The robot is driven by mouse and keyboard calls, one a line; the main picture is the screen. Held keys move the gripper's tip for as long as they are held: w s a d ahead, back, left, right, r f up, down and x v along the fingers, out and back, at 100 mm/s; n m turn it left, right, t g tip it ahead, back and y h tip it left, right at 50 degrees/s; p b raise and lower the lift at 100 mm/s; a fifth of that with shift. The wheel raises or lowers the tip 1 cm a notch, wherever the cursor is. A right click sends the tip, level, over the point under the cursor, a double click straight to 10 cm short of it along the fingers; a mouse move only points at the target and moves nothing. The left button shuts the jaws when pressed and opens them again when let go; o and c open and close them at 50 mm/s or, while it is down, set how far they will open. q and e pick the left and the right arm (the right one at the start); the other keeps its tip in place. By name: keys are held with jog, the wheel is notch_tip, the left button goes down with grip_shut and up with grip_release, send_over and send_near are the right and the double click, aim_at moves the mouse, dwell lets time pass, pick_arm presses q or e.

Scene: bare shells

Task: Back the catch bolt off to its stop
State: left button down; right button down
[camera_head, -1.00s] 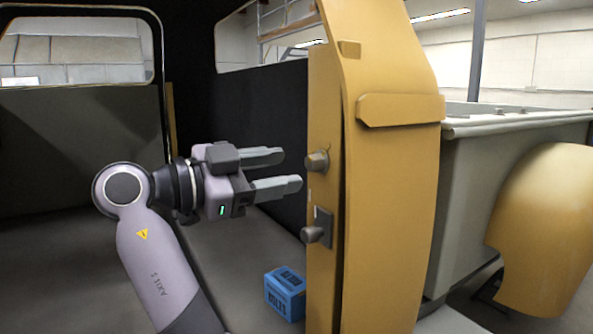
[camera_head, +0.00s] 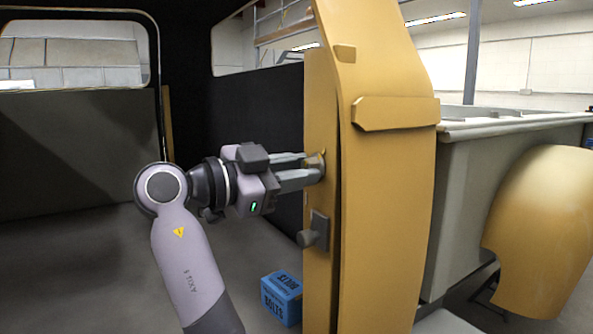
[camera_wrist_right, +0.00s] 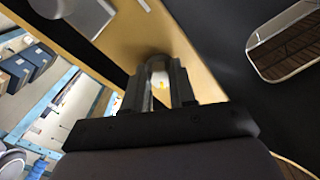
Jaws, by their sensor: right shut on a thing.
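The upper bolt head (camera_head: 316,160) sticks out of the narrow face of the yellow door pillar (camera_head: 320,100). My right gripper (camera_head: 318,166) has its fingers at this bolt and is shut on it. In the right wrist view the bolt (camera_wrist_right: 159,78) shows between the two fingertips (camera_wrist_right: 160,90), which partly hide it. A second, lower knob (camera_head: 308,238) on a dark plate (camera_head: 320,230) stands below, apart from the gripper. I cannot tell from the pictures which one is the catch bolt. My left gripper is not in view.
A blue box marked BOLTS (camera_head: 282,298) sits on the floor below my right gripper, near the pillar. The dark cab wall (camera_head: 258,110) lies behind the arm. A yellow fender (camera_head: 540,240) and grey truck bed (camera_head: 465,190) are at the right.

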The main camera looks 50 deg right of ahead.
jog(key=shift+s+a+n+p, duration=0.1)
jog(key=shift+n+p, duration=0.55)
jog(key=shift+n, duration=2.75)
jog(key=shift+f, duration=0.1)
jog(key=c, duration=0.9)
grip_release()
jog(key=v, duration=0.7)
jog(key=shift+a, duration=0.1)
